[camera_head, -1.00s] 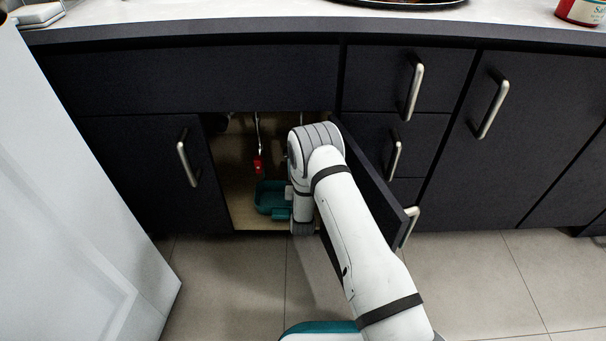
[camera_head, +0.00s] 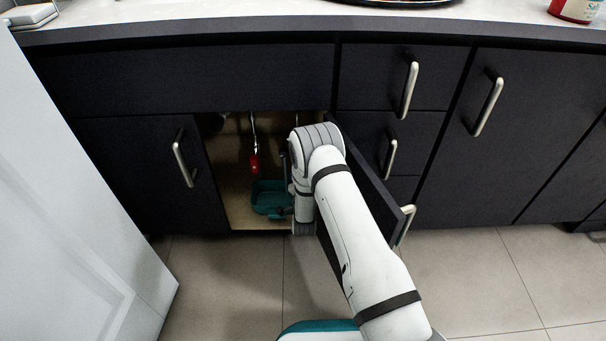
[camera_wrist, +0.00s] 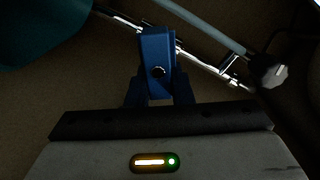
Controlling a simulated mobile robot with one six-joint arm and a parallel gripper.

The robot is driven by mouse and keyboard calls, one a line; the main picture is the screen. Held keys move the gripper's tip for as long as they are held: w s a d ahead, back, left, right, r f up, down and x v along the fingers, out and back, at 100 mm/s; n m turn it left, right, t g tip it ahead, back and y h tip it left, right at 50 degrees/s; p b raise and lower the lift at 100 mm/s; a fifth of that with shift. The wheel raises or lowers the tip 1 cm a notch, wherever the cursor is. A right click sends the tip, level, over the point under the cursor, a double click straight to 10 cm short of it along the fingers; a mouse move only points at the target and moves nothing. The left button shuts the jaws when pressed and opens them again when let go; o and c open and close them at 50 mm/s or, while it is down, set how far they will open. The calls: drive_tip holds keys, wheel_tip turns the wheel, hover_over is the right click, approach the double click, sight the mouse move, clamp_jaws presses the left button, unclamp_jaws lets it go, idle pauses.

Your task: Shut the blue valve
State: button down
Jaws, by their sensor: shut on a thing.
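The blue valve handle (camera_wrist: 157,48) is in the upper middle of the wrist view, on a shiny metal pipe. My gripper (camera_wrist: 159,88) is shut on its near end, with a finger on either side. In the head view, my gripper is inside the open cabinet, mostly hidden behind my white arm. The blue valve cannot be made out there.
A red valve (camera_head: 254,163) hangs on a pipe at the back of the cabinet. A teal tray (camera_head: 269,200) sits on the cabinet floor. The open cabinet door (camera_head: 372,180) stands just right of my arm. A dark round knob (camera_wrist: 268,72) is on the right in the wrist view.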

drive_tip(key=m, duration=0.4)
drive_tip(key=f+m, duration=0.1)
drive_tip(key=m, duration=0.1)
drive_tip(key=shift+d, duration=0.25)
idle(0.3)
drive_tip(key=c, duration=1.3)
unclamp_jaws()
